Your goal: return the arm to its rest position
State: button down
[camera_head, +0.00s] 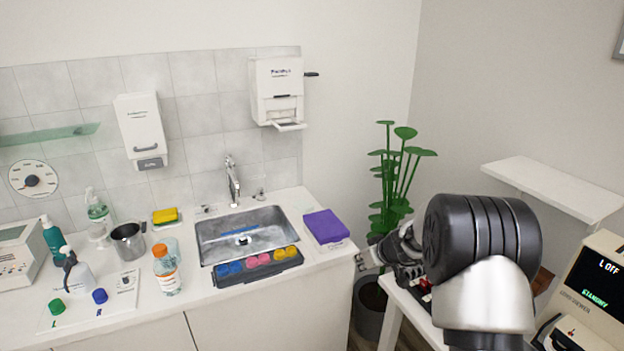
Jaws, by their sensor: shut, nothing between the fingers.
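My arm reaches in from the lower right, and its thick black and white links fill that part of the head view. My gripper (362,262) is small and partly hidden behind these links. It points left, just off the right end of the counter (325,262), in front of the plant. It is shut and I see nothing held in it. Whether the fingertips touch the counter edge I cannot tell.
A potted plant (398,185) stands behind my gripper. A white wall shelf (552,188) and a machine with a lit screen (592,285) are at the right. A sink (243,232), a purple box (326,227) and several bottles are on the counter.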

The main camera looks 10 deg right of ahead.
jog(key=s+a+r+g, duration=0.1)
jog(key=s+a+r, duration=0.2)
jog(key=s+r, duration=0.35)
jog(key=s+a+r+y, duration=0.1)
jog(key=s+a+r, duration=0.3)
jog(key=s+r, duration=0.25)
jog(key=s+a+r+g, duration=0.1)
jog(key=s+a+r, duration=0.2)
jog(key=s+r, duration=0.35)
jog(key=s+d+m+h, duration=0.1)
jog(key=s, duration=1.1)
jog(key=s+d+m+g+h, duration=0.1)
jog(key=s+m+h, duration=0.1)
jog(key=s, duration=1.1)
jog(key=shift+s+d+f+m+h, duration=0.2)
jog(key=shift+d+f+m+h, duration=0.1)
jog(key=shift+d+f, duration=0.1)
